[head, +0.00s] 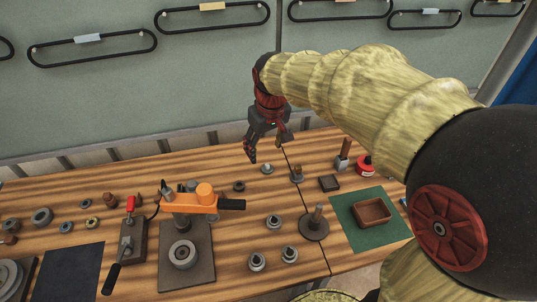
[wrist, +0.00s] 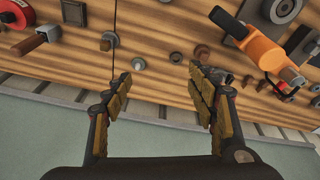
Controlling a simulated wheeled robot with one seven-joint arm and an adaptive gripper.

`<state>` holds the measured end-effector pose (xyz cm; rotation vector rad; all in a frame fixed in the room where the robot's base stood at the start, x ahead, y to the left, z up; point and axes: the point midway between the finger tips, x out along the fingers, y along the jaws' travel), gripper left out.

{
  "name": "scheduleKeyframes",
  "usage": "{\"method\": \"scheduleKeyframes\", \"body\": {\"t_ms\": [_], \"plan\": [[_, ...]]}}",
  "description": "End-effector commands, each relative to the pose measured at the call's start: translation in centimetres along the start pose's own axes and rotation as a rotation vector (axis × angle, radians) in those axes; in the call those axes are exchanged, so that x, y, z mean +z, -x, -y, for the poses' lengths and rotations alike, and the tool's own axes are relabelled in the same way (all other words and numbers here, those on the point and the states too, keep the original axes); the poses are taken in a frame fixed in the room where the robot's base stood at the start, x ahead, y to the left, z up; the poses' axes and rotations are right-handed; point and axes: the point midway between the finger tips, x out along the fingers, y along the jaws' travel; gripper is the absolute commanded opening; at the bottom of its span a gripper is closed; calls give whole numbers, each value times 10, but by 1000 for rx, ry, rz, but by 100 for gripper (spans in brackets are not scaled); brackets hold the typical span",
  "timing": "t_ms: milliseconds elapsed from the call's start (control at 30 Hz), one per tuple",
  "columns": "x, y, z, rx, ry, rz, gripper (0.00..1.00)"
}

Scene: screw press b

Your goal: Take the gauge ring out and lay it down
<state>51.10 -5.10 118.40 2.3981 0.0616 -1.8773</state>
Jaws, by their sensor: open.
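The press has an orange arm (head: 200,200) over a dark square base plate (head: 200,265). A thick grey ring (head: 182,254) sits on that plate, low in front of the orange arm; I cannot tell for sure that it is the gauge ring. In the wrist view the orange arm (wrist: 255,48) and the grey ring (wrist: 283,8) show at the upper right, the ring partly cut off. My gripper (head: 266,150) is open and empty above the back edge of the bench, well apart from the press. Its spread fingers (wrist: 158,84) show in the wrist view.
A red-handled lever clamp (head: 128,240) stands left of the press. Several small fittings (head: 274,222) and a round base with a peg (head: 314,225) stand to the right. A brown tray (head: 372,212) lies on a green mat (head: 345,236). A bare dark mat (head: 72,272) lies at the left.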

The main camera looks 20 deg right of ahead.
Motion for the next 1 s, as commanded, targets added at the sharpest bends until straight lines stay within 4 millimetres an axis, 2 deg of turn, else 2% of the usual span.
{"method": "scheduleKeyframes", "body": {"t_ms": [33,200,400,600,700,800,1000], "plan": [[-11,-16,-6,-3,4,22,58],[-44,-62,-27,-11,25,75,58],[-74,-127,-51,-25,49,136,58],[-92,-196,-74,-43,74,192,58],[-96,-223,-82,-51,83,213,58],[-98,-243,-88,-56,90,227,58],[-98,-263,-93,-61,96,238,58]]}}
